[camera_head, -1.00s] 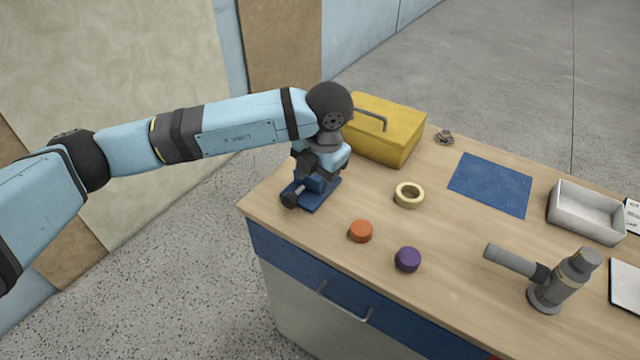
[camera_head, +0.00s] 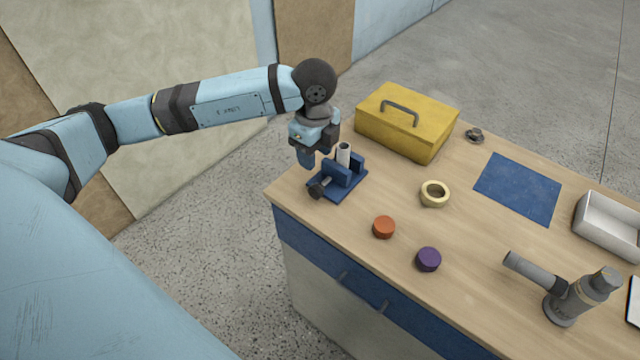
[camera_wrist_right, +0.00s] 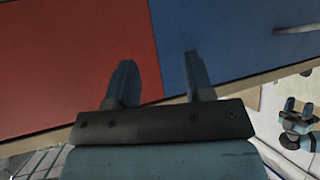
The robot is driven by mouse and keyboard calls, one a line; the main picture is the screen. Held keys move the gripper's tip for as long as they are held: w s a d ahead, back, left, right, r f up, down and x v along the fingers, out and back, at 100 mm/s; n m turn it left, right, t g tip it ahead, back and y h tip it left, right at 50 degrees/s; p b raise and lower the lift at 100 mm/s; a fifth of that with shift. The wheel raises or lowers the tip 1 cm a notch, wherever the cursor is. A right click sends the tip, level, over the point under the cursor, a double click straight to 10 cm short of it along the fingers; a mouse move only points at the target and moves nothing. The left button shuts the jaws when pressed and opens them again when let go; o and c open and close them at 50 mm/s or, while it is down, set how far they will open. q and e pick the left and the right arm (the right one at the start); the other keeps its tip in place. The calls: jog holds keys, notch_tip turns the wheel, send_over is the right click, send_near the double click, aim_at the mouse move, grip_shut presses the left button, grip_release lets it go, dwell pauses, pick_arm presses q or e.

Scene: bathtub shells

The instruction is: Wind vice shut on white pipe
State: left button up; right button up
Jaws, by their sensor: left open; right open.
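The blue vice (camera_head: 347,183) stands on the near-left corner of the workbench in the head view. Its dark screw end (camera_head: 317,190) points to the front left. The white pipe (camera_head: 343,153) stands upright between the vice jaws; whether both jaws touch it I cannot tell. My left gripper (camera_head: 312,160) is open and empty, just left of the pipe and above the screw side of the vice. My right gripper (camera_wrist_right: 158,62) shows in the right wrist view, open with nothing between its fingers, in front of a red and blue surface.
A yellow toolbox (camera_head: 420,135) stands close behind the vice. A tape roll (camera_head: 435,193), an orange cap (camera_head: 384,227) and a purple cap (camera_head: 428,259) lie to the right. A blue mat (camera_head: 518,188), a white tray (camera_head: 608,235) and a grey tool (camera_head: 565,290) are farther right.

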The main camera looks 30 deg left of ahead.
aim_at(317, 186)
pick_arm(q)
notch_tip(317, 186, down, 11)
jog(key=shift+f+p, duration=0.1)
jog(key=shift+p, duration=0.35)
jog(key=shift+w+f, duration=0.1)
jog(key=c, duration=0.7)
